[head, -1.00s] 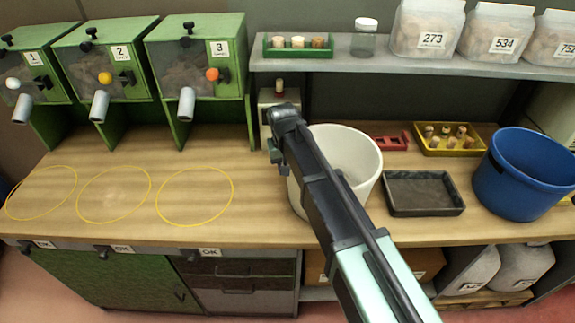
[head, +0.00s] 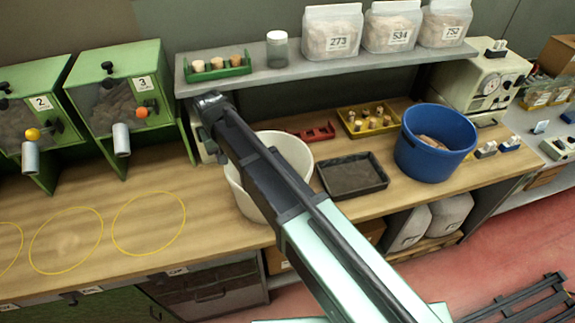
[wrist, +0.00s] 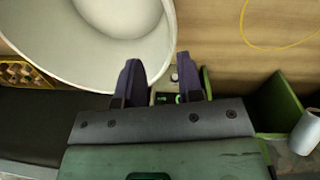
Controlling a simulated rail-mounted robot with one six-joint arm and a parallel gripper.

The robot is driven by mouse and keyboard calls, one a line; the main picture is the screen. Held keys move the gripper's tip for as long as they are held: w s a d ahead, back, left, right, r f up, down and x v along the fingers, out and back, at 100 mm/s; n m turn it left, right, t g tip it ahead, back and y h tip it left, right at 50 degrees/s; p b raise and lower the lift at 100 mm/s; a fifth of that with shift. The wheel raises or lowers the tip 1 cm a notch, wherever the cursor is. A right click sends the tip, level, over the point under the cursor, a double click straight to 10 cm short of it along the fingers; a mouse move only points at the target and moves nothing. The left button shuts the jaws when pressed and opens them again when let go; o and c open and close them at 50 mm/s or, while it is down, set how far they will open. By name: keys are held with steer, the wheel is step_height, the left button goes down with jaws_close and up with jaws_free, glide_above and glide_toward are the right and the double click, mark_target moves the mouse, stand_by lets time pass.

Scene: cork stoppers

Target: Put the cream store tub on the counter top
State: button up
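The cream tub (head: 290,152) stands upright on the wooden counter top (head: 205,218), partly hidden behind my arm in the head view. In the wrist view its wide rim and pale inside (wrist: 60,45) fill the upper left. My gripper (head: 208,130) is at the tub's left side, near rim height, in the head view. In the wrist view my gripper (wrist: 159,72) has two dark fingers standing apart with nothing held between them. The left finger overlaps the tub's edge in the picture; I cannot tell whether it touches.
A blue tub (head: 435,143), black tray (head: 352,192), yellow tray (head: 348,127) and red rack (head: 322,133) stand to the right. Green dispensers (head: 88,75) are at left. A shelf (head: 300,70) with jars hangs above. The counter's front left, marked with yellow rings, is clear.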

steer(key=s+d+m, duration=0.1)
steer(key=s+d, duration=0.4)
steer(key=d, duration=0.5)
steer(key=s+d+m, duration=0.2)
steer(key=s+d, duration=0.3)
steer(key=d, duration=0.5)
steer(key=s+d+m, duration=0.1)
steer(key=s+d, duration=0.4)
steer(key=d, duration=0.5)
steer(key=shift+d+y, duration=0.2)
steer(key=shift+y, duration=0.2)
